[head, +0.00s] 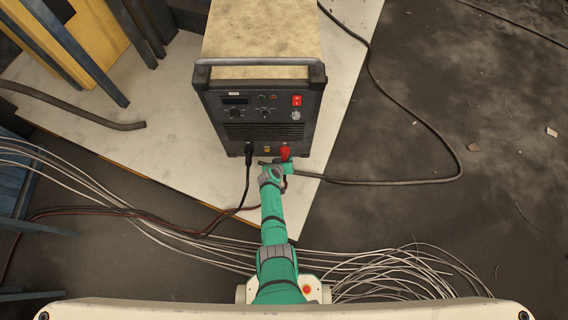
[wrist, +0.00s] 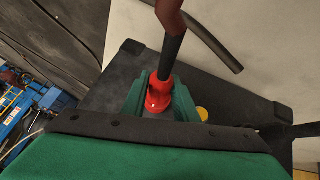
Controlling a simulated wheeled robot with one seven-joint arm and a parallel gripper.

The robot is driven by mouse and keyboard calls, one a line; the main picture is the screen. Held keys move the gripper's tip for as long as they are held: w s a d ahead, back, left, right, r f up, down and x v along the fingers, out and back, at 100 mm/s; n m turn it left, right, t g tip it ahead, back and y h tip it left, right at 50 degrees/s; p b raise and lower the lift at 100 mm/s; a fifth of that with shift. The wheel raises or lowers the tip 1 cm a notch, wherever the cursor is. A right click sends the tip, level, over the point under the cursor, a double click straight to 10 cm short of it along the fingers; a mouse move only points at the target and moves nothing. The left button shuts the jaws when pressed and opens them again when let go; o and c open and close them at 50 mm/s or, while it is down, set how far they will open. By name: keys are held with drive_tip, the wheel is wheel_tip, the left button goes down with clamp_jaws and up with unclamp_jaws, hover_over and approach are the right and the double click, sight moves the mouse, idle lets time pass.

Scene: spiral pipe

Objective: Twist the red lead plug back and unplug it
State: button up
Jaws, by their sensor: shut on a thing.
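The red lead plug (head: 285,153) is at the lower right of the front panel of the dark welding machine (head: 262,115). In the wrist view the red plug (wrist: 159,94) sits between my green fingers, with a dark cable running up from it. My gripper (wrist: 160,103) is shut on the plug. In the head view my gripper (head: 285,165) is right at the panel's lower edge. The plug's far end and its socket are hidden, so I cannot tell how far it is seated.
A black lead plug (head: 248,149) is to the left on the same panel. A brass-coloured fitting (head: 267,150) lies between the plugs and shows yellow in the wrist view (wrist: 202,114). A dark cable (head: 400,182) runs right across the floor. Loose wires (head: 390,275) lie in front.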

drive_tip(key=shift+n+h, duration=0.4)
drive_tip(key=shift+h, duration=0.7)
drive_tip(key=o, duration=0.8)
drive_tip(key=shift+s+d, duration=0.1)
drive_tip(key=shift+y, duration=0.4)
drive_tip(key=shift+m+y, duration=0.8)
drive_tip(key=shift+y, duration=0.9)
drive_tip(key=shift+y, duration=0.5)
